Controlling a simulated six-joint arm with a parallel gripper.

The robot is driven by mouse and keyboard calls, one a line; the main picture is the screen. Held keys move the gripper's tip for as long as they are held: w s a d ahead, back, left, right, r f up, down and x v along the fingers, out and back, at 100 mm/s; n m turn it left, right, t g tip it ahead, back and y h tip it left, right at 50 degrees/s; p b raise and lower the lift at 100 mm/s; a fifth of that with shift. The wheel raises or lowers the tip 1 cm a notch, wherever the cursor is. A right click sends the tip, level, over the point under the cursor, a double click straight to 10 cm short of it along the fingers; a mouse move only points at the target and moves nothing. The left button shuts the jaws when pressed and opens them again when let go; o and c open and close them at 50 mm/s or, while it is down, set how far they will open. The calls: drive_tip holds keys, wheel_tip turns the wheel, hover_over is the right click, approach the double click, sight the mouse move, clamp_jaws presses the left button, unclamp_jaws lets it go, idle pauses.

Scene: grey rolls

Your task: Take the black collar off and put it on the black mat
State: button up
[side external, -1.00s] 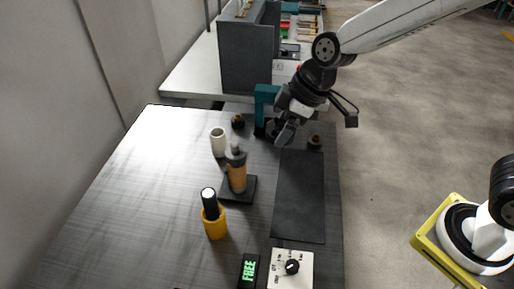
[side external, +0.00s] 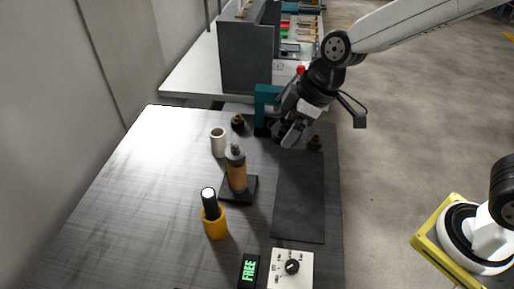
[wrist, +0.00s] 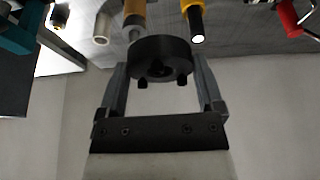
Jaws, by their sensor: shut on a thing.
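My gripper (side external: 287,135) is at the back of the table, beside a teal upright fixture (side external: 265,100) and beyond the far end of the black mat (side external: 299,198). In the wrist view my gripper (wrist: 160,68) is shut on the black collar (wrist: 161,52), a thick dark ring with its sides between the two fingers. In the side view the collar is mostly hidden by the gripper and the dark background. The black mat lies flat and bare at the right of the table.
A white cylinder (side external: 218,143), a tan roll (side external: 237,175) on a black base and a yellow holder (side external: 214,222) with a black rod stand left of the mat. Small dark-and-yellow pieces (side external: 238,121) (side external: 315,142) flank the gripper. A knob box (side external: 290,268) is in front.

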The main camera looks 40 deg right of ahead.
wheel_tip(320, 180, down, 7)
idle(1.5)
idle(0.4)
drive_tip(key=w+d+f+m+h, duration=0.1)
drive_tip(key=w+d+f+m, duration=0.1)
drive_tip(key=d+m, duration=0.2)
drive_tip(key=w+d+f+m+t+h, duration=0.1)
drive_tip(key=d+m, duration=0.4)
drive_tip(key=d, duration=0.5)
drive_tip(key=shift+w+d+f+h, duration=0.2)
drive_tip(key=shift+w+f+h, duration=0.15)
drive_tip(key=shift+w+h, duration=0.25)
drive_tip(key=shift+r, duration=0.15)
